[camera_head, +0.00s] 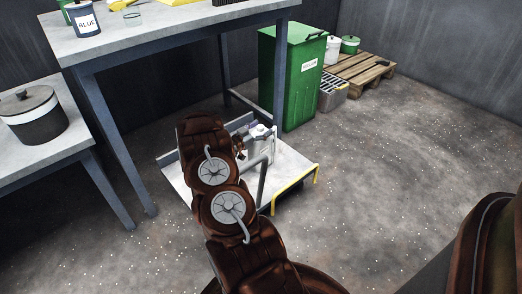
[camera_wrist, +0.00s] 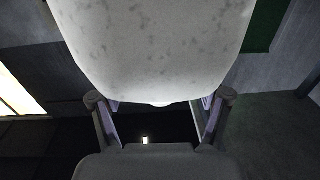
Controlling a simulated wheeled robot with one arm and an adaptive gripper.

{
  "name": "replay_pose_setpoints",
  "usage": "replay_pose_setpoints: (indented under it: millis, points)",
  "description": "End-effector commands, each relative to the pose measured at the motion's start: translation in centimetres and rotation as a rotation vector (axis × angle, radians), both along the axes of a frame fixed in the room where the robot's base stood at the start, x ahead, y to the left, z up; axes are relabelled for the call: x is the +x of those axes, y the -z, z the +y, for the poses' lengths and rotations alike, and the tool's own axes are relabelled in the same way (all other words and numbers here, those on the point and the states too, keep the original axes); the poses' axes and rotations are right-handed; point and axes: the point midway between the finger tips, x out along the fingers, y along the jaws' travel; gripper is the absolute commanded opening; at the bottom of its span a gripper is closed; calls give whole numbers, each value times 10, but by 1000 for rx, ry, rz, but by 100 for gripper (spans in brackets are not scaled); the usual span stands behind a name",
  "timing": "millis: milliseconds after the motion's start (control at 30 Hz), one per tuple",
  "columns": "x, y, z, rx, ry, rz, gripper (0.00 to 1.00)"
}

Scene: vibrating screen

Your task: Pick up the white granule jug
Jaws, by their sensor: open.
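The white granule jug (camera_head: 259,146) stands on a low pale platform (camera_head: 293,160) on the floor, partly hidden behind my arm. In the wrist view a large white, speckled rounded body, which looks like the jug (camera_wrist: 155,45), fills the upper middle. My gripper (camera_wrist: 160,98) is open, with one finger on each side of the lower edge of this body. I cannot tell whether the fingers touch it. In the head view my gripper (camera_head: 247,140) is at the jug, mostly hidden by the arm.
The platform has a yellow rail (camera_head: 296,187) at its front right. A green bin (camera_head: 300,80) stands behind it, with a grey crate (camera_head: 333,92) and a wooden pallet (camera_head: 362,72) beyond. A table leg (camera_head: 112,145) stands left. The floor at right is open, strewn with white granules.

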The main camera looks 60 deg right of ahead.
Motion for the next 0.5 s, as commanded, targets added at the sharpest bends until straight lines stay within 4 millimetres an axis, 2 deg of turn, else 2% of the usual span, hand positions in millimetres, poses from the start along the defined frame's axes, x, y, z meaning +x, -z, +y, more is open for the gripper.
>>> replay_pose_setpoints:
  millis: [100, 500]
  points:
    - [0, 0, 0, 0, 0, 0, 75]
    - [0, 0, 0, 0, 0, 0, 34]
